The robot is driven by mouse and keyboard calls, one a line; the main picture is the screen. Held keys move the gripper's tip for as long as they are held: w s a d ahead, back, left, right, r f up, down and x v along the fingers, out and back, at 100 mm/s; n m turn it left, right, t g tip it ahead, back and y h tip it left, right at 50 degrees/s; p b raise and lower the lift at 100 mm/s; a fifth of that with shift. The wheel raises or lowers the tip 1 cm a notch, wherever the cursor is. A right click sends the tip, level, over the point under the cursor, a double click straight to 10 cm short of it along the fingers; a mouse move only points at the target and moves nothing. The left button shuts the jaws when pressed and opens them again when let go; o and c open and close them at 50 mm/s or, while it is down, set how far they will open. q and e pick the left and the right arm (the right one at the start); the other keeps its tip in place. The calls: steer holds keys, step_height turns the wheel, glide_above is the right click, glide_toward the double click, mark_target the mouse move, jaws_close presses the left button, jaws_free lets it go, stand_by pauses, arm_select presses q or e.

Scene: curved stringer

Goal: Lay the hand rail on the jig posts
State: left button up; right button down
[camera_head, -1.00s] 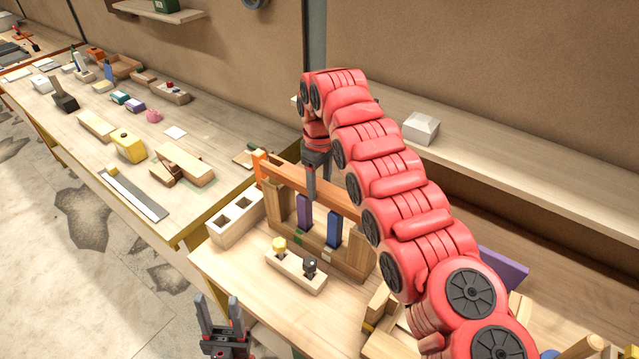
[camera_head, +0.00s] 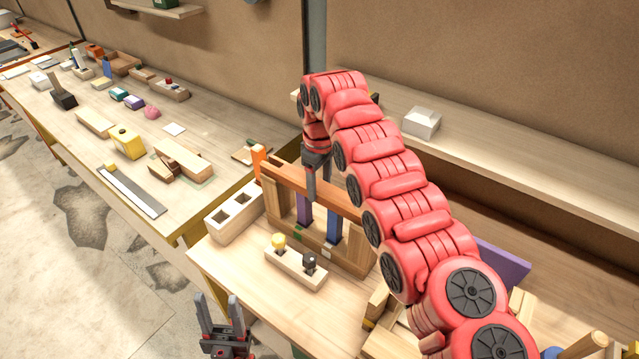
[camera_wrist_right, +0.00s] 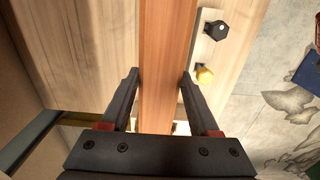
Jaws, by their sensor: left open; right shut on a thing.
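The hand rail is an orange-brown wooden bar (camera_head: 287,179) lying along the top of the wooden jig posts (camera_head: 273,203). It also runs between the fingers in the right wrist view (camera_wrist_right: 165,70). My right gripper (camera_head: 311,190) comes down from above and is shut on the rail near its middle; it also shows in the right wrist view (camera_wrist_right: 160,85). The red arm hides the rail's right end, so I cannot tell how that end sits. My left gripper (camera_head: 217,312) is open and empty at the bottom, in front of the bench's near edge.
A purple upright (camera_head: 304,209) and a blue upright (camera_head: 334,227) stand under the rail. A block with yellow and black knobs (camera_head: 294,270) lies in front of the jig. A wooden block with square holes (camera_head: 235,215) stands left. A wall shelf (camera_head: 480,150) runs behind.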

mark_target(319, 186)
steer(key=shift+f, duration=0.25)
steer(key=shift+c, duration=0.2)
jaws_free()
steer(key=shift+r, duration=0.25)
step_height(319, 186, up, 2)
steer(key=shift+a+r+b, duration=0.1)
steer(key=shift+b, duration=0.3)
step_height(319, 186, up, 15)
steer(key=p, duration=1.4)
steer(key=shift+f, duration=0.2)
